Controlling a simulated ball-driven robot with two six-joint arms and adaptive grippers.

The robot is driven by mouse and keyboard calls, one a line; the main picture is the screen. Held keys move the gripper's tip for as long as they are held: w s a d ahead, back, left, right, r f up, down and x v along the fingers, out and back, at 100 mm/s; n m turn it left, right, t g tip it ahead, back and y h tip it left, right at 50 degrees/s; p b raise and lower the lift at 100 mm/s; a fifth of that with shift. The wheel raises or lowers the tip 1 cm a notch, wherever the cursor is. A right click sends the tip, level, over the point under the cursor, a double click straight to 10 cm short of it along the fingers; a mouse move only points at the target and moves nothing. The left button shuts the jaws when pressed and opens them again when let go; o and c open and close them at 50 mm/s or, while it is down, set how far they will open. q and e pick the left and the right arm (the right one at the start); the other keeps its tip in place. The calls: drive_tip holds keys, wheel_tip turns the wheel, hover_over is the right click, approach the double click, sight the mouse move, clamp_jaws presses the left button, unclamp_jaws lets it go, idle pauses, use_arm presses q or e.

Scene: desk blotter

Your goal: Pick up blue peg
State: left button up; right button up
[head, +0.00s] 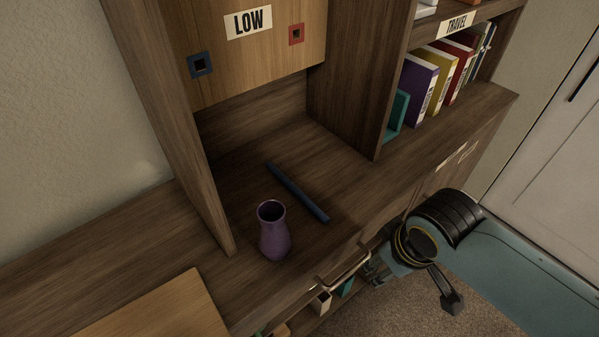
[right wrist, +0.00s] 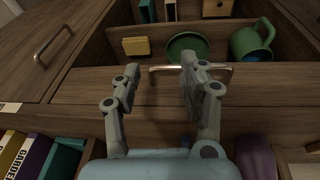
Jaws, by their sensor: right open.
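The blue peg (head: 297,193) is a long, slim dark blue bar. It lies flat on the brown desk top, slanting behind and to the right of a purple vase (head: 272,230). I do not see the peg in the right wrist view. My right gripper (head: 412,287) is beyond the desk's front edge, to the right of the drawer handle and well away from the peg. In the right wrist view my gripper (right wrist: 160,75) has its fingers spread, with nothing held and a metal handle (right wrist: 214,67) behind the right fingertip. My left gripper is not in view.
A wooden panel (head: 228,70) marked LOW, with blue and red square sockets, hangs above the recess. Books (head: 417,88) stand on the right shelf. A bar handle (head: 343,271) juts from the front. A green dish (right wrist: 187,46) and mug (right wrist: 252,40) sit in a compartment.

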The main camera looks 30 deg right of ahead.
wheel_tip(320, 180, up, 10)
drive_tip(key=w+p, duration=0.2)
drive_tip(key=p, duration=0.1)
wheel_tip(320, 180, up, 4)
drive_tip(key=g+y+p, duration=0.1)
drive_tip(key=g+p, duration=0.2)
hover_over(304, 197)
drive_tip(key=shift+n, duration=0.4)
wheel_tip(304, 197, down, 10)
drive_tip(key=shift+f+b, duration=0.25)
drive_tip(key=shift+b, duration=0.45)
clamp_jaws()
